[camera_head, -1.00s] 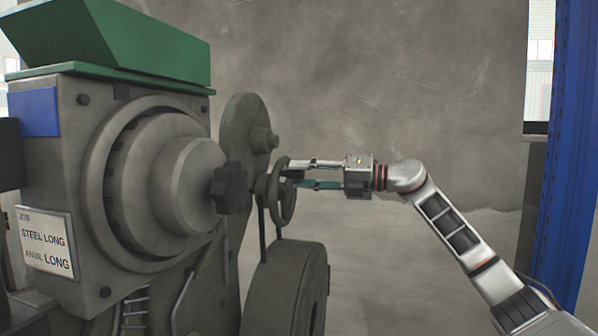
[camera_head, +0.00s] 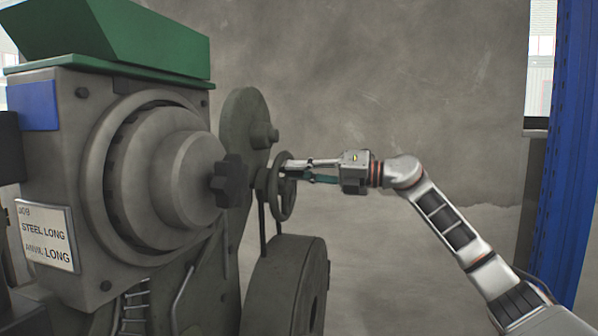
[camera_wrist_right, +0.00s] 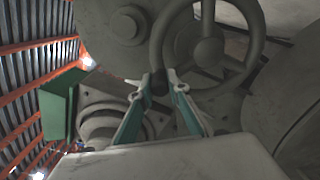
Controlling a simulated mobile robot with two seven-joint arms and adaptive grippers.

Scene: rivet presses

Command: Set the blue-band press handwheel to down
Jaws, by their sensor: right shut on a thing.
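The blue-band press (camera_head: 60,150) fills the left side of the head view, with a blue band (camera_head: 33,107) at its upper left. Its small handwheel (camera_head: 287,205) is a grey ring on the right side of the machine. My right gripper (camera_head: 288,172) reaches in from the right and is shut on the handwheel's rim. In the right wrist view the fingertips (camera_wrist_right: 160,85) pinch the lower left of the ring, and the handwheel (camera_wrist_right: 256,35) shows its hub and a spoke. My left gripper is not in view.
A dark star knob (camera_head: 227,181) sits left of the handwheel. A large grey wheel or drum (camera_head: 287,285) stands below it. A card (camera_head: 46,236) reads STEEL LONG, ANVIL LONG. A blue upright (camera_head: 568,140) stands at the right. Bare wall (camera_head: 400,80) lies behind my arm.

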